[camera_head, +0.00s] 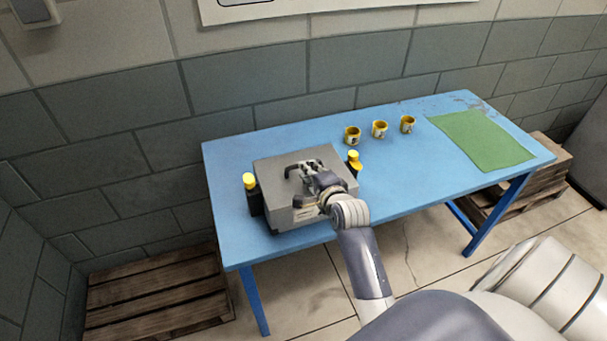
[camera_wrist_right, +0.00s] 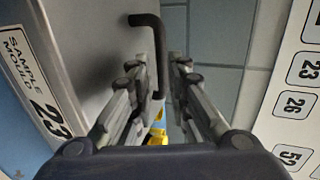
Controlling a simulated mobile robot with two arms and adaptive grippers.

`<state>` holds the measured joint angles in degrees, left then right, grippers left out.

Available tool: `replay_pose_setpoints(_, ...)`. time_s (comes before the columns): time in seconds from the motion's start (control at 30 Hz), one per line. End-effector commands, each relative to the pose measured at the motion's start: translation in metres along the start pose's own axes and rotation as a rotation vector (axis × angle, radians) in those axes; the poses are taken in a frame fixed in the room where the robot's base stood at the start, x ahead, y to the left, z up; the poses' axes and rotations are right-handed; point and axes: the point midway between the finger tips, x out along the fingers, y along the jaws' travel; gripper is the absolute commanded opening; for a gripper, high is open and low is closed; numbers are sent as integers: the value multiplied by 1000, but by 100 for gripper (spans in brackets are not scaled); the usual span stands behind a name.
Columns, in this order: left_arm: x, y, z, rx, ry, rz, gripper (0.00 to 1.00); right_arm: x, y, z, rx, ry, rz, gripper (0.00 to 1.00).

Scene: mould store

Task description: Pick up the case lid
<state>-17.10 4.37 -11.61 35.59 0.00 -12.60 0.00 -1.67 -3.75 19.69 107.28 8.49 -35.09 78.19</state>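A grey case with its lid (camera_head: 278,172) closed on it stands on the left part of the blue table. The lid carries a dark bar handle (camera_head: 293,167) on its top. My right gripper (camera_head: 312,180) is over the lid at the handle. In the right wrist view the gripper's fingers (camera_wrist_right: 165,70) are apart, with the black handle (camera_wrist_right: 158,60) showing in the gap, nearer the left finger. I cannot tell whether they touch. The case's label (camera_wrist_right: 35,85) reads SAMPLE MOULD 23. My left gripper is not in view.
Yellow-capped black bottles stand left (camera_head: 251,195) and right (camera_head: 353,163) of the case, close to it. Three yellow cups (camera_head: 379,130) stand at the back of the blue table (camera_head: 400,182). A green mat (camera_head: 480,140) lies bare at the right. Wooden pallets (camera_head: 160,300) are on the floor.

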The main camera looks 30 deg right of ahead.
Motion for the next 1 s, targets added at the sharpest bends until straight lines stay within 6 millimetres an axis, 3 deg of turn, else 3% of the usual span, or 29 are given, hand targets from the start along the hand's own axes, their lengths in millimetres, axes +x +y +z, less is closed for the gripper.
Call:
replay_pose_setpoints(0.43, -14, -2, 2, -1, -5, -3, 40, 45, -2, 2, -2, -1, 1, 16)
replay_pose_setpoints(0.77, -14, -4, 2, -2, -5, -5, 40, 50, -1, 2, -1, -1, 1, 16)
replay_pose_setpoints(0.8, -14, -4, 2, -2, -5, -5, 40, 50, -1, 2, -1, -1, 1, 14)
replay_pose_setpoints(0.87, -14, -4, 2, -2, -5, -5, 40, 50, -1, 2, -1, -1, 1, 1)
replay_pose_setpoints(1.0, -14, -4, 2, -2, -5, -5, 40, 50, -1, 2, 0, -1, 2, 0)
